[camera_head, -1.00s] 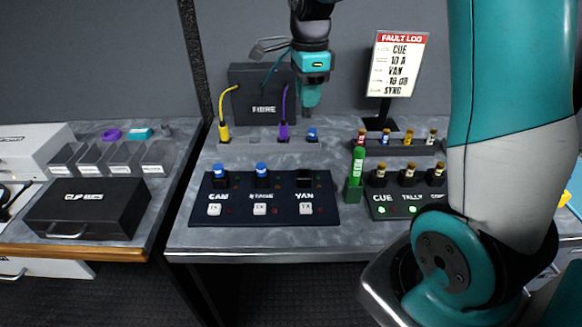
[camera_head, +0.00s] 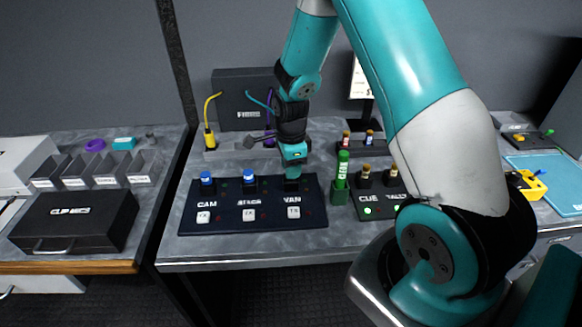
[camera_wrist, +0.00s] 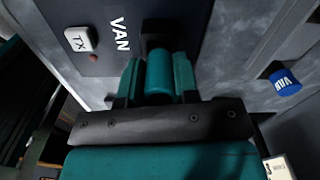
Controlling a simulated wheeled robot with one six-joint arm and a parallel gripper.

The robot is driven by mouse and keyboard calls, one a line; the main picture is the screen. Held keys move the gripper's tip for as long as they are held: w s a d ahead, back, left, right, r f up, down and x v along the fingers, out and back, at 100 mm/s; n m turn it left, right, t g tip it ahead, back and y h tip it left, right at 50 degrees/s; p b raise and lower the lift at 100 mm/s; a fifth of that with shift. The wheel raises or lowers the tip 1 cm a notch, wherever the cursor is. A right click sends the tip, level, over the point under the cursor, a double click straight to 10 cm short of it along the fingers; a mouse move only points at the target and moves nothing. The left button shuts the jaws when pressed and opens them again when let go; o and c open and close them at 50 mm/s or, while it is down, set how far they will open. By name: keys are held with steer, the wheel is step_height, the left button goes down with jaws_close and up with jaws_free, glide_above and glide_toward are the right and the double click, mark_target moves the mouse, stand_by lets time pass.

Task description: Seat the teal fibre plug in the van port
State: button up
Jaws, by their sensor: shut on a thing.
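The teal fibre plug (camera_wrist: 160,78) is a short teal cylinder held between the two teal fingers of my gripper (camera_wrist: 158,70) in the wrist view. The gripper is shut on it. The van port (camera_wrist: 158,36), a black block, lies directly beyond the plug's front end. I cannot tell how deep the plug sits in it. In the head view my gripper (camera_head: 292,180) is low over the VAN position of the black panel (camera_head: 272,196) and hides the port and plug. A teal cable (camera_head: 257,101) runs from the fibre box to the gripper.
A loose blue cap marked VAN (camera_wrist: 286,83) stands behind the panel. A green marker (camera_head: 343,165) stands close right of the panel. The yellow plug (camera_head: 209,138) is on the rear rack.

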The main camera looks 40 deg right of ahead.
steer(key=shift+f, duration=0.4)
steer(key=shift+f, duration=0.15)
steer(key=o, duration=0.9)
